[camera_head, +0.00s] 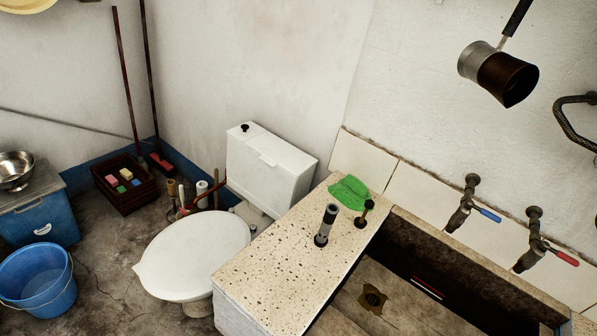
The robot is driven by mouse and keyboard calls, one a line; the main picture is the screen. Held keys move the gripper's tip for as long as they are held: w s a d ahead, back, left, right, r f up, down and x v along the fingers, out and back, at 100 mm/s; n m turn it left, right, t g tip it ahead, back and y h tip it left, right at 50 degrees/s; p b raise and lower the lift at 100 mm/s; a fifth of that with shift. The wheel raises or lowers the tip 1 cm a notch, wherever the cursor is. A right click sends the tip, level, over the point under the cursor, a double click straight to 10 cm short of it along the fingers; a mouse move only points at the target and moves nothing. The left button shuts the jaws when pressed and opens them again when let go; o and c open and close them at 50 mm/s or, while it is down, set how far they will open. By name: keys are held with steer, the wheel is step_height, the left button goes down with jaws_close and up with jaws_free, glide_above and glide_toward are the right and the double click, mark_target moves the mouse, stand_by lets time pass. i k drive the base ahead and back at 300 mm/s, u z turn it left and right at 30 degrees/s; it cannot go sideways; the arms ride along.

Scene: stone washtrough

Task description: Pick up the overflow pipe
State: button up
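A short upright tube, grey in the middle with dark ends, looks like the overflow pipe (327,224). It stands on the speckled stone ledge (275,262) at the left of the washtrough, a little right of the picture's middle. A smaller dark plug-like piece (364,214) stands just right of it, apart from it. A green cloth (349,192) lies behind both.
A white toilet (195,252) stands left of the ledge. Two taps, with blue (490,214) and red (567,258) handles, stick out above the trough. A dark-and-grey pot (498,75) hangs at upper right. The ledge's front part is clear.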

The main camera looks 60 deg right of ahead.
mark_target(321, 240)
steer(key=i, duration=2)
steer(key=z, duration=2.9)
